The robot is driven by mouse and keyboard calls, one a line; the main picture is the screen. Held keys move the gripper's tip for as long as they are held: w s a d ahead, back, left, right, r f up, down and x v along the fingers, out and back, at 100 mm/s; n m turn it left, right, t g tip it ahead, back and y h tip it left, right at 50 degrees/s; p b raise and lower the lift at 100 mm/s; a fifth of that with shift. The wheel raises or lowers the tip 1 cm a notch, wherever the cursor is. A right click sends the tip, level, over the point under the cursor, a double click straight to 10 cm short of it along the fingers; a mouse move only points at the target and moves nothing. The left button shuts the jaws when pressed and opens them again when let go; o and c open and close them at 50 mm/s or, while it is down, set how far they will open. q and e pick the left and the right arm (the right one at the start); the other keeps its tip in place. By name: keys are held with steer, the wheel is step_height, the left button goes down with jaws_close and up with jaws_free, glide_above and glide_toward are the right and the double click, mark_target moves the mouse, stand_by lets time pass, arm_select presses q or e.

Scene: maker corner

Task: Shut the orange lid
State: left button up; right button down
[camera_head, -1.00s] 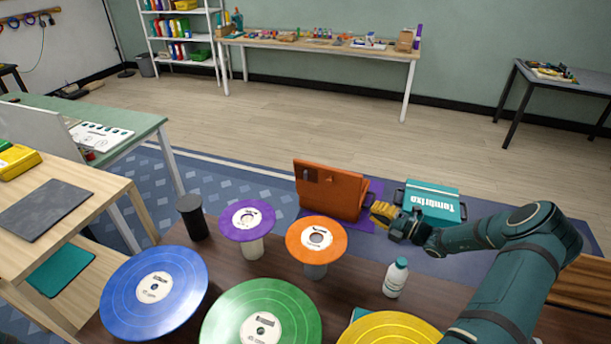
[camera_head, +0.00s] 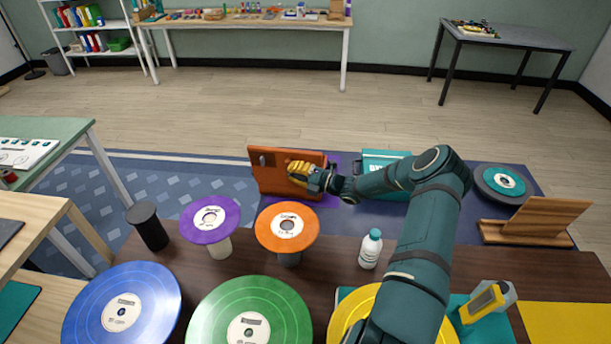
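The orange lid (camera_head: 268,182) stands raised, close to upright, beyond the far edge of the dark table. It has a small darker fitting near its upper left. What it is hinged to is hidden behind it or cannot be made out. My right gripper (camera_head: 299,172), with yellow fingers, is in front of the lid's right half and overlaps it in the picture. I cannot tell whether it touches the lid or how far its fingers are apart. My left gripper is not in view.
A teal case (camera_head: 385,162) stands right of the lid, partly behind my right arm. Purple (camera_head: 210,219), orange (camera_head: 287,226), blue (camera_head: 122,306) and green (camera_head: 250,318) discs and a white bottle (camera_head: 370,249) fill the near table. A wooden stand (camera_head: 538,220) is at right.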

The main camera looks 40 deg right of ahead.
steer(key=shift+w+a, duration=0.25)
steer(key=shift+w, duration=0.45)
steer(key=shift+r, duration=0.15)
